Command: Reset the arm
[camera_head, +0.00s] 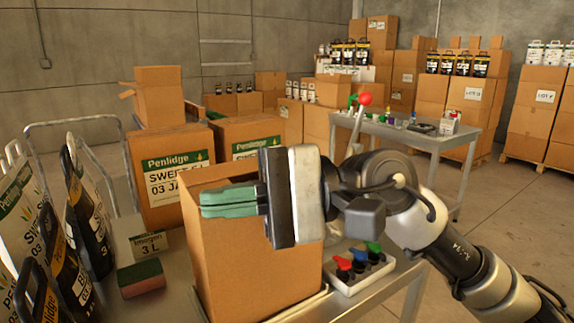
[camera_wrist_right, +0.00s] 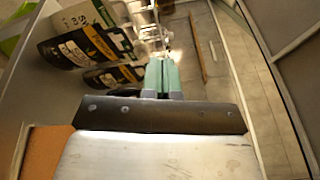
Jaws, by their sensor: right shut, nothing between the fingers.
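My right arm (camera_head: 410,210) reaches in from the lower right in the head view. It is bent, and its wrist is level with the top of an open cardboard box (camera_head: 262,270). My right gripper (camera_head: 204,204) points left, with its green fingers together and nothing between them. The fingers are in front of the box's upper part in the picture; whether they touch it I cannot tell. In the right wrist view the shut gripper (camera_wrist_right: 161,66) points away from the camera. My left gripper is not in the head view.
Several black and white containers (camera_head: 88,215) stand at left. A second table (camera_head: 425,140) stands behind; open floor lies right.

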